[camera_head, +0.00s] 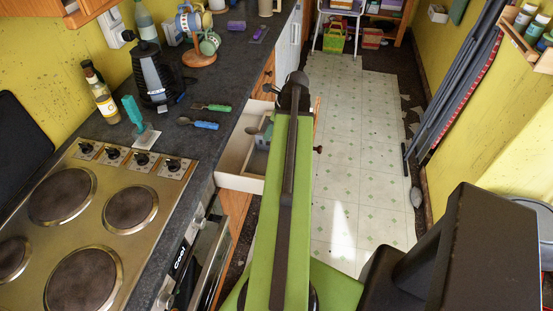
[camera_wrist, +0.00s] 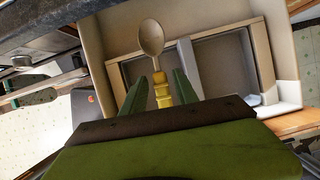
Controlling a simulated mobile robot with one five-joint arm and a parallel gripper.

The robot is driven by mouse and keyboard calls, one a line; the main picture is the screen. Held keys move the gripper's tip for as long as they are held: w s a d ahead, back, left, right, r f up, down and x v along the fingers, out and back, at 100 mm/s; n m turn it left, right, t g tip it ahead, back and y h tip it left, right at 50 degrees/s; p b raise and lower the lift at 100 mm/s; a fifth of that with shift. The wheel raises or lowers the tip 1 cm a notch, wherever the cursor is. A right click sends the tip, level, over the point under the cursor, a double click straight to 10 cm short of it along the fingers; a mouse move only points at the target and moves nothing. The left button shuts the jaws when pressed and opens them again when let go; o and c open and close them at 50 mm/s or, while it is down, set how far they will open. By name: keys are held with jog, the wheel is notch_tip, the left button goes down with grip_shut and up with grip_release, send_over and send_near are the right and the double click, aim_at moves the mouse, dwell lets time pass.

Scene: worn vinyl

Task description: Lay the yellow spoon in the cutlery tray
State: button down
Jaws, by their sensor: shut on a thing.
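The yellow spoon (camera_wrist: 151,40) has a yellow handle and a pale beige bowl. My gripper (camera_wrist: 161,76) is shut on its handle, with the bowl pointing away past the fingertips. In the wrist view the cutlery tray (camera_wrist: 263,58), with a wooden rim and a grey divider, lies inside the open drawer. The spoon appears over the tray's left side; its height above the tray cannot be told. In the head view my arm hides the gripper's fingers and much of the tray.
The pale drawer (camera_head: 240,183) is pulled out from under the dark worktop. A green-handled utensil (camera_head: 212,107) and a blue-handled one (camera_head: 198,124) lie on the worktop near its edge. A hob (camera_head: 150,195) is at left; the vinyl floor (camera_head: 345,150) at right is clear.

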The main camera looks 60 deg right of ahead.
jog(key=shift+n, duration=0.3)
jog(key=s+f+b, duration=0.1)
jog(key=f+b, duration=0.3)
jog(key=s+f+b, duration=0.1)
jog(key=f+b, duration=0.2)
jog(key=f, duration=0.2)
jog(key=s+a+f+b, duration=0.1)
jog(key=s+f+b, duration=0.1)
jog(key=f+b, duration=0.2)
jog(key=shift+f+b, duration=0.35)
jog(key=shift+f, duration=0.4)
jog(key=shift+w+r, duration=0.1)
jog(key=c, duration=0.9)
grip_release()
jog(key=shift+o, duration=0.2)
